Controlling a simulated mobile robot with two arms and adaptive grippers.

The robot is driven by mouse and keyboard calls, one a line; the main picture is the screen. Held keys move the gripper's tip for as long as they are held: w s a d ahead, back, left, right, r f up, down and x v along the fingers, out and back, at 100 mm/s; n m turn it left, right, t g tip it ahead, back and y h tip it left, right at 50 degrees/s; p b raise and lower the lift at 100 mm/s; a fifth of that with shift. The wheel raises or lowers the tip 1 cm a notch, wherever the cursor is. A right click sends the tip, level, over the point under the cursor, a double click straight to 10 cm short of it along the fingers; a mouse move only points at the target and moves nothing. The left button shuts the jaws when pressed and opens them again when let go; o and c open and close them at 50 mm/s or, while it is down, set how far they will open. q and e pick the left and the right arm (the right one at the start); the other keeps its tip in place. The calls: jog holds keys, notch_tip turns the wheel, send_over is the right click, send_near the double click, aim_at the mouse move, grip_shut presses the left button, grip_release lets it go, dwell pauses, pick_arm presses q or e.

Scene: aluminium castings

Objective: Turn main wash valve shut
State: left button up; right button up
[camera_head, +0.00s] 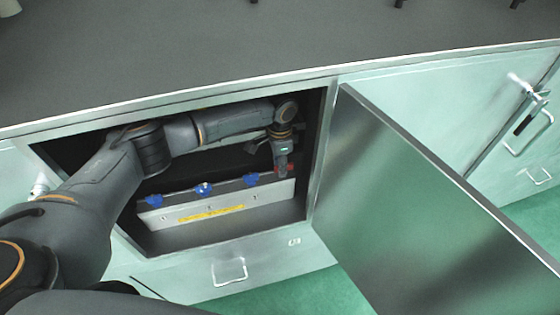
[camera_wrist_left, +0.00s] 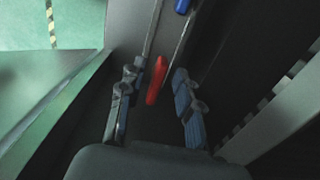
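A red valve handle (camera_head: 289,170) sits at the right end of a row of valves inside the open cabinet; it is partly hidden by my gripper in the head view. In the left wrist view the red handle (camera_wrist_left: 156,80) is a long narrow lever. My left gripper (camera_head: 282,164) reaches down into the cabinet at this handle. In the wrist view its fingers (camera_wrist_left: 160,72) are open, one on each side of the red handle, with visible gaps. My right gripper is not in view.
Blue valve handles (camera_head: 203,189) line the same panel (camera_head: 222,212), which bears a yellow label strip (camera_head: 211,214). The cabinet door (camera_head: 415,205) stands open on the right. The cabinet frame (camera_head: 322,150) is close to my left wrist. The dark worktop (camera_head: 240,50) lies above.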

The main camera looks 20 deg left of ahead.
pick_arm(q)
jog(key=shift+f, duration=0.1)
grip_shut()
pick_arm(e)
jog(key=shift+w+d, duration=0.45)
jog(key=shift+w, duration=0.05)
